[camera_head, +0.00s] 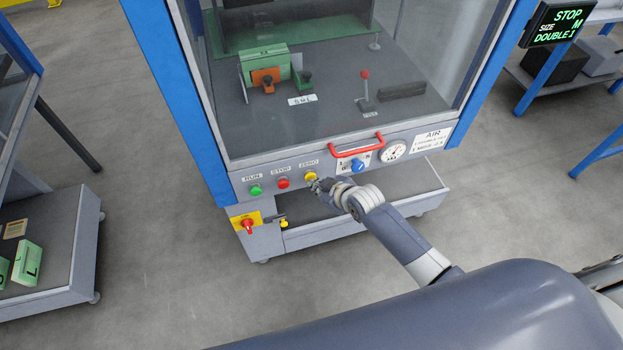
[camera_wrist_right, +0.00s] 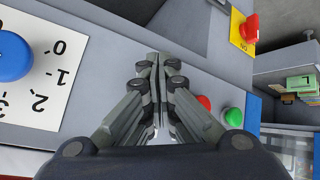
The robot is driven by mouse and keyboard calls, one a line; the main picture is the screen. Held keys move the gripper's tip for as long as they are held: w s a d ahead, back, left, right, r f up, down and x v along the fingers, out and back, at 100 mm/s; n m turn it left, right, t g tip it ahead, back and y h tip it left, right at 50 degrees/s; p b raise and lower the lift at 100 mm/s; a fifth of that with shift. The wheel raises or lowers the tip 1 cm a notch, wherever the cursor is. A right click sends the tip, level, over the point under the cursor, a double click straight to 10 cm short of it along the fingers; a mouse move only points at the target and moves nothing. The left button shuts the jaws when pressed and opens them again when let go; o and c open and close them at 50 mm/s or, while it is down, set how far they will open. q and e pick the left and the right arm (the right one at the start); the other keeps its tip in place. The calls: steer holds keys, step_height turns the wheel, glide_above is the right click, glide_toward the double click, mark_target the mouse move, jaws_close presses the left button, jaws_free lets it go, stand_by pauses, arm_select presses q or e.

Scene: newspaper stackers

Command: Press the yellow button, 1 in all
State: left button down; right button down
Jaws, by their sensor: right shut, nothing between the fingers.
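The yellow button (camera_head: 310,176) is on the machine's front panel in the head view, under the ZERO label. It is the rightmost of three round buttons. My right gripper (camera_head: 317,186) is right by it, at its lower right; I cannot tell whether they touch. In the right wrist view the gripper (camera_wrist_right: 154,62) has its fingers together, with nothing between them, and points across the grey panel. The yellow button does not show there; the fingers likely hide it. My left gripper is not in view.
The red STOP button (camera_head: 283,183) and green RUN button (camera_head: 256,190) sit left of the yellow one. A red handle (camera_head: 357,146), a blue knob (camera_head: 358,168) and a gauge (camera_head: 393,151) are to the right. A red switch (camera_head: 247,225) on a yellow plate is below.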

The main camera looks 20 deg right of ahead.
steer(key=shift+w, duration=0.15)
steer(key=shift+r, duration=0.1)
stand_by(0.3)
steer(key=shift+s+p, duration=0.75)
steer(key=shift+s, duration=0.15)
steer(key=shift+s, duration=0.1)
steer(key=s+p, duration=0.3)
steer(key=s, duration=0.1)
steer(key=shift+s+d, duration=0.1)
steer(key=shift+s, duration=0.3)
